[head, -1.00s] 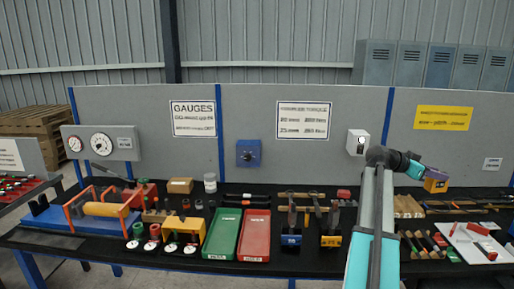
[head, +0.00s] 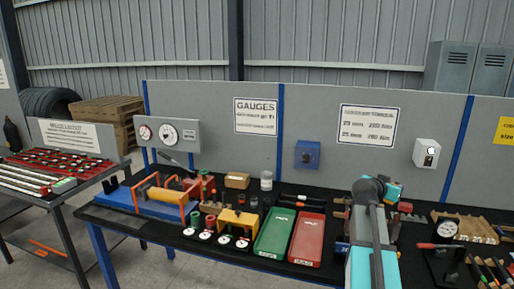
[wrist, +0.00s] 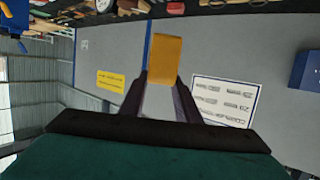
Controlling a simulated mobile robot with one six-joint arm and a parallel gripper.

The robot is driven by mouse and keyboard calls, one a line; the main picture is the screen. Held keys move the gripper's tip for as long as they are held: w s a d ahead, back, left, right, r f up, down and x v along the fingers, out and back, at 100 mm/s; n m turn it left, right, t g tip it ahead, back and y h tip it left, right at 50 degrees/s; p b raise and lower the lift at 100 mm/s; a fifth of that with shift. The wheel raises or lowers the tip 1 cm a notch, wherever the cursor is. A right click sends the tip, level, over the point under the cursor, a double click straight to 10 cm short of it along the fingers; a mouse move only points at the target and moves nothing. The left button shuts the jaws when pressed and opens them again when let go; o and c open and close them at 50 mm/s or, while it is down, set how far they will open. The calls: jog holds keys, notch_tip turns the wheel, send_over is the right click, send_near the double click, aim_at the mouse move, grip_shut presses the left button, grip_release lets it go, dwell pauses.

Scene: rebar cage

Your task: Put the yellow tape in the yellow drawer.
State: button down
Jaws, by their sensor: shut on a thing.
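My gripper (wrist: 165,80) is shut on the yellow tape (wrist: 166,58), which shows as an orange-yellow block between the two dark fingers in the wrist view. The tape is held in the air, in front of the grey back panel. In the head view my arm stands at the lower right, and its fingers and the tape are hidden behind it. I cannot make out a yellow drawer in either current view.
A green tray (head: 274,232) and a red tray (head: 307,238) lie on the black bench left of my arm. A yellow stand (head: 238,217) and a blue-based orange frame (head: 150,195) stand further left.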

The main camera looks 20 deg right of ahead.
jog(key=w+a+f+n+t+y, duration=0.1)
jog(key=w+a+n+t+y, duration=0.1)
jog(key=w+a, duration=0.35)
jog(key=w+a+f+n+t+y, duration=0.1)
jog(key=w+a+n+t, duration=0.15)
jog(key=a, duration=0.65)
jog(key=w+a+n+t+y, duration=0.1)
jog(key=w+a+n+y, duration=0.15)
jog(key=a, duration=1.05)
jog(key=w+a+n+t+y, duration=0.2)
jog(key=a+n+y, duration=0.15)
jog(key=a, duration=0.95)
jog(key=w+a+n+t+y, duration=0.1)
jog(key=w+a+n+y, duration=0.2)
jog(key=a, duration=1.1)
notch_tip(320, 180, down, 9)
jog(key=y+b, duration=0.1)
jog(key=b, duration=0.9)
jog(key=shift+s+d+f, duration=0.2)
jog(key=shift+s+d, duration=0.1)
jog(key=shift+s, duration=0.05)
jog(key=d, duration=0.7)
